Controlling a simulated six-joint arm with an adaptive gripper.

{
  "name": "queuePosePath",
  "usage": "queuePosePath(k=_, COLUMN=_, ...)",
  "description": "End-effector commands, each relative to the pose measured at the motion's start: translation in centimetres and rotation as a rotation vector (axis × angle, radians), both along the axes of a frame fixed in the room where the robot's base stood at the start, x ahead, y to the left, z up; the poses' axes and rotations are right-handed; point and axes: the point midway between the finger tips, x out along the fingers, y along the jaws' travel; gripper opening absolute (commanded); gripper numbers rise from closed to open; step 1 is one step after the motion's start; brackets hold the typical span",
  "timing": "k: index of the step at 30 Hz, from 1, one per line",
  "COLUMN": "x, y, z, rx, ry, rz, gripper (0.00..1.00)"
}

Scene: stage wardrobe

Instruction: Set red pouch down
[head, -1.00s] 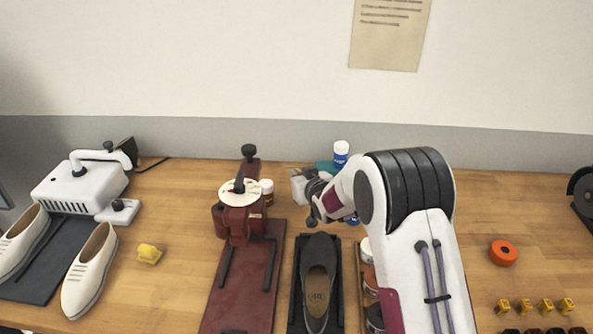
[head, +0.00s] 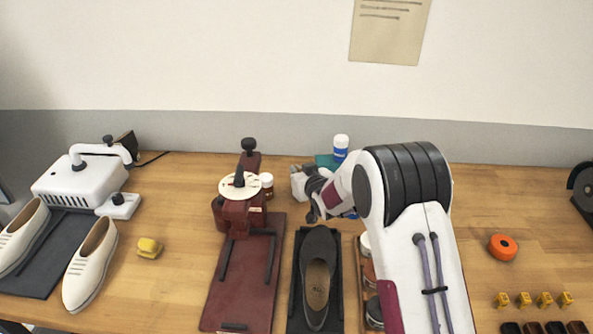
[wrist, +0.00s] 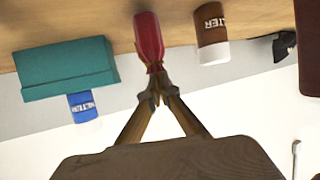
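The red pouch (wrist: 149,36) shows in the wrist view as a slim red shape with a narrow neck. My gripper (wrist: 156,94) is shut on its narrow end, with both fingertips together there. The pouch's wide end points toward the wooden bench; I cannot tell whether it touches the surface.
A teal box (wrist: 66,69) and a blue-labelled white bottle (wrist: 83,106) stand on one side of the pouch, a brown-labelled bottle (wrist: 212,35) on the other. A dark red press (head: 240,215) and a dark shoe (head: 318,255) are near my arm.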

Motion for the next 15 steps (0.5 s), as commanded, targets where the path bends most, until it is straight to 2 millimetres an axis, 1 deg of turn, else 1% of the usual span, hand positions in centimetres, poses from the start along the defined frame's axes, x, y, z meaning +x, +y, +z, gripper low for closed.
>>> queuePosePath(k=15, x=0.02, y=0.01, z=-0.61, rx=0.000, ry=-0.001, rz=0.000, gripper=0.00)
